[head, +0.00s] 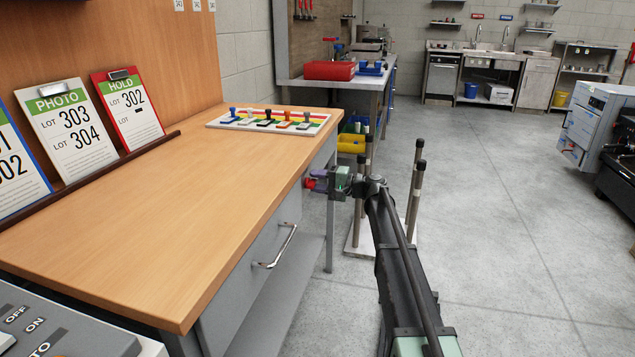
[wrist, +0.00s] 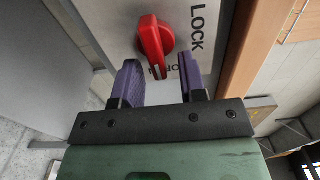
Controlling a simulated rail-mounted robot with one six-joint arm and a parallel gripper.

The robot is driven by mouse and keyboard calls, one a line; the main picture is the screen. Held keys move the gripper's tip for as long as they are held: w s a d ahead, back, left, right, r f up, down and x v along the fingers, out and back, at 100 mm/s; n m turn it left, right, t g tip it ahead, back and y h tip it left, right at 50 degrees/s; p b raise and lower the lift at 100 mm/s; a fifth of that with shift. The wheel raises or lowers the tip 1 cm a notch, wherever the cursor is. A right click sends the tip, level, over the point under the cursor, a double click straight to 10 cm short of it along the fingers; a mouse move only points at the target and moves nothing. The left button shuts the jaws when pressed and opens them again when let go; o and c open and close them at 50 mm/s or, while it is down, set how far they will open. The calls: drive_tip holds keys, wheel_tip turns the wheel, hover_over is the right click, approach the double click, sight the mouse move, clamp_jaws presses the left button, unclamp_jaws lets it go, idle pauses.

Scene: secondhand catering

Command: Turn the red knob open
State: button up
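The red knob (wrist: 154,38) is on a light grey panel (wrist: 105,28) in the wrist view, with its lever pointing toward my gripper. The word LOCK is printed to its right; a second label beside the lever's end is partly hidden. My gripper (wrist: 160,78) has its two purple fingers apart, one on each side of the lever's lower end, with gaps showing on both sides. In the head view my gripper (head: 317,180) is beside the workbench's right side, and a small red patch shows at its fingertips, mostly hidden.
The wooden workbench (head: 170,215) has a drawer handle (head: 275,248) on its side. A tray (head: 225,125) of coloured valve-like pieces lies on top, with clipboards (head: 130,110) leaning behind. Posts on a base (head: 357,245) stand just past my arm. The floor to the right is open.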

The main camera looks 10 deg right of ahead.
drive_tip(key=v, duration=1)
drive_tip(key=shift+s+d, duration=0.25)
drive_tip(key=shift+d, duration=0.1)
drive_tip(key=s+a+f+n+g+h, duration=0.1)
drive_tip(key=s+a+f+g+h, duration=0.25)
drive_tip(key=s+f, duration=0.45)
drive_tip(key=s+a+f+n+g+h, duration=0.15)
drive_tip(key=s+f+h, duration=0.35)
drive_tip(key=s, duration=0.5)
drive_tip(key=s+a+f+n+g+h, duration=0.15)
drive_tip(key=s+h, duration=0.25)
drive_tip(key=s, duration=0.6)
drive_tip(key=s+a+f+n+g+h, duration=0.1)
drive_tip(key=s+a+f+h, duration=0.2)
drive_tip(key=s, duration=0.7)
wheel_tip(320, 180, up, 30)
drive_tip(key=p, duration=3)
drive_tip(key=shift+w+a+r+h, duration=0.2)
drive_tip(key=shift+w+a+h, duration=0.15)
drive_tip(key=shift+a, duration=0.05)
